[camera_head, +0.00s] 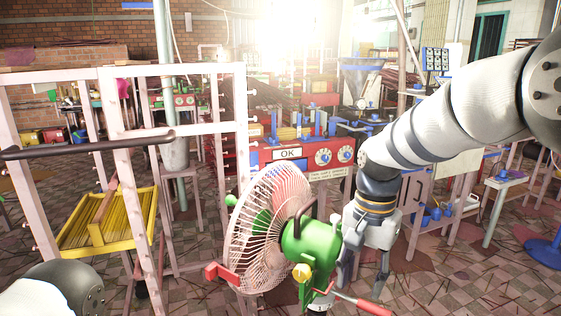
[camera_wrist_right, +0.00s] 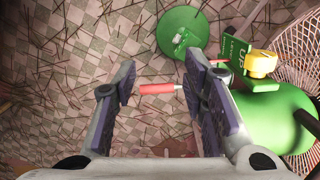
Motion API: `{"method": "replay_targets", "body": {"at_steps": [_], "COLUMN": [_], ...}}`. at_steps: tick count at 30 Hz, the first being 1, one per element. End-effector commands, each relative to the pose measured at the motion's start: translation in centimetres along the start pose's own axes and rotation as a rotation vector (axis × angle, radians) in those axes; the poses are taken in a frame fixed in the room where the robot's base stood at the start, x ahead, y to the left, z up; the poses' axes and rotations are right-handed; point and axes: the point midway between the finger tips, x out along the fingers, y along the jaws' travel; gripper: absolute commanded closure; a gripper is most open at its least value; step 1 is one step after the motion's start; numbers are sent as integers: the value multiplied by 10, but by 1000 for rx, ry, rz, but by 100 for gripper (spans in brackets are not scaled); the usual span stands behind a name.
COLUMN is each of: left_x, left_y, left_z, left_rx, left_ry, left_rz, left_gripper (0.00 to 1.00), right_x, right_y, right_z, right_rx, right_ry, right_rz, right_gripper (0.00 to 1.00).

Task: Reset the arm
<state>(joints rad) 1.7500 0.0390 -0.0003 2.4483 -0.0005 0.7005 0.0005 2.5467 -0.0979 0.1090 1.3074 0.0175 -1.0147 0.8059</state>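My right gripper (camera_head: 365,278) points down beside the green motor housing (camera_head: 302,244) of a standing fan, on its right. In the right wrist view its two dark-padded fingers (camera_wrist_right: 162,78) are spread wide, with nothing gripped. A red-handled lever (camera_head: 364,305) shows below the gripper; the red handle also appears between the fingers in the wrist view (camera_wrist_right: 157,88), apart from both pads. My left arm shows only as a link at the lower left in the head view; its gripper is out of view.
The fan's cage (camera_head: 262,235) is close on the left, with a yellow knob (camera_head: 301,273). A pink frame (camera_head: 235,150) holds a yellow slatted tray (camera_head: 75,238) at left. A red machine marked OK (camera_head: 290,153) stands behind. Tiled floor with scattered sticks (camera_head: 450,285) is open at right.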

Motion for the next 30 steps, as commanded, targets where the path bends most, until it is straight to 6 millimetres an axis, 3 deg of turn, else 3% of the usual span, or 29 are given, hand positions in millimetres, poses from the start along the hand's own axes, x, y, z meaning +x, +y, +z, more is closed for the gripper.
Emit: {"method": "replay_targets", "body": {"at_steps": [1, 4, 6, 9, 12, 15, 19, 22, 30], "left_x": [-2, -4, -6, -9, -12, -15, -16, -17, -16], "left_y": [0, 0, 0, 0, 0, 0, 0, 0, 0], "left_z": [-1, -2, -3, -4, -6, -8, -9, -9, -9], "left_rx": [0, 0, 0, 0, 0, 0, 0, 0, 0], "left_ry": [5, 11, 15, 24, 33, 41, 46, 47, 45], "left_rz": [0, 0, 1, 1, 2, 2, 2, 2, 2], "left_gripper": [60, 60, 60, 60, 60, 60, 60, 60, 60], "right_x": [37, 118, 172, 235, 271, 280, 271, 266, 266], "right_y": [14, 48, 82, 142, 208, 265, 309, 321, 321], "right_z": [6, 26, 50, 100, 160, 215, 258, 270, 271], "right_rx": [-31, -118, -187, -293, -402, -502, -592, -623, -627], "right_ry": [-22, -48, -67, -95, -121, -142, -157, -158, -154], "right_rz": [13, 23, 31, 43, 57, 68, 78, 79, 79], "right_gripper": [61, 61, 61, 61, 61, 61, 61, 61, 61]}}
